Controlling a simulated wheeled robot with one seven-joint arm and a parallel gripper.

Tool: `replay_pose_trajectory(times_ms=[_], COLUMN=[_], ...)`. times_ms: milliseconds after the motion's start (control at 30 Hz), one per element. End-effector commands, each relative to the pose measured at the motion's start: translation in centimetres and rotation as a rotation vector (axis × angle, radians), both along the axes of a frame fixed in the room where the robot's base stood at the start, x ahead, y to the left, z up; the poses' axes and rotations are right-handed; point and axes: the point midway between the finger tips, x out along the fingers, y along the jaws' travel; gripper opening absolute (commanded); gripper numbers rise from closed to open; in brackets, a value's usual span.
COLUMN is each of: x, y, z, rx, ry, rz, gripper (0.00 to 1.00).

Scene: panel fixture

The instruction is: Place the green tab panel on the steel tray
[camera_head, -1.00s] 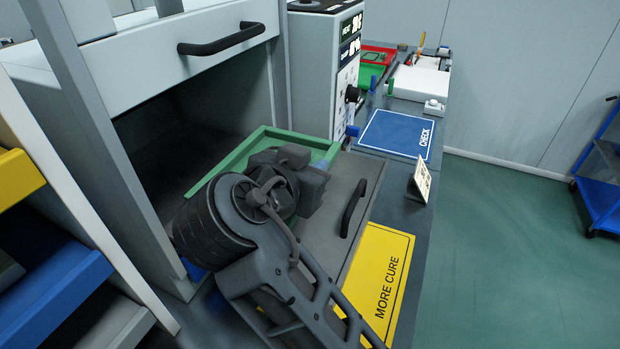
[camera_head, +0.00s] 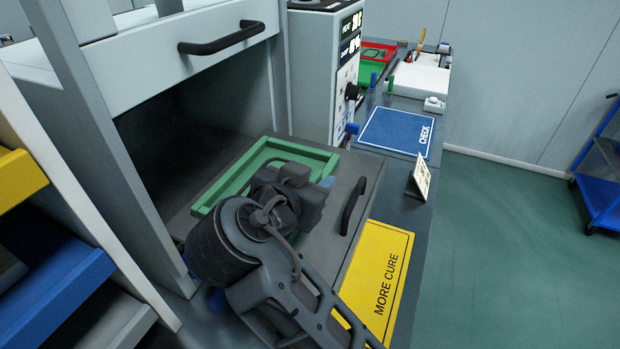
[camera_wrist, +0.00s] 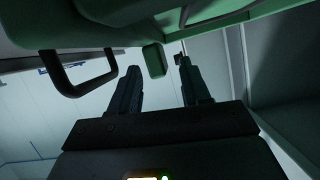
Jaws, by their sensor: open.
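The green tab panel (camera_head: 212,193) is a green rectangular frame. It appears to lie flat on the steel tray (camera_head: 345,185), the grey slab with a black handle that sticks out of the open chamber. My gripper (camera_head: 303,187) is over the panel's near right part and hides it there. In the wrist view, the two dark fingers of my gripper (camera_wrist: 158,68) are spread apart. The green tab (camera_wrist: 153,60) shows in the gap between them, nearer the left finger. Whether a finger touches it, I cannot tell.
The black tray handle (camera_head: 352,206) is right of my gripper. A yellow "MORE CURE" mat (camera_head: 383,262) lies in front, and a blue "CHECK" mat (camera_head: 395,130) behind. A small sign (camera_head: 420,178) stands at the bench edge. The chamber wall (camera_head: 130,170) is at left.

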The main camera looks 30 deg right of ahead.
Motion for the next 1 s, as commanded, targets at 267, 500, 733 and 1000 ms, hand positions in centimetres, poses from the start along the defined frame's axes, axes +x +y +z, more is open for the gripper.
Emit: replay_pose_trajectory(times_ms=[267, 500, 733, 1000], x=[-1.9, -4.7, -6.3, -6.6], y=[2.8, 6.5, 8.5, 8.9], z=[1.2, 3.1, 4.3, 4.5], rx=[0.002, 0.001, -0.001, 0.0], ry=[-0.004, -0.003, -0.001, 0.0], rz=[0.005, 0.004, 0.002, 0.001], gripper=[0.47, 0.47, 0.47, 0.47])
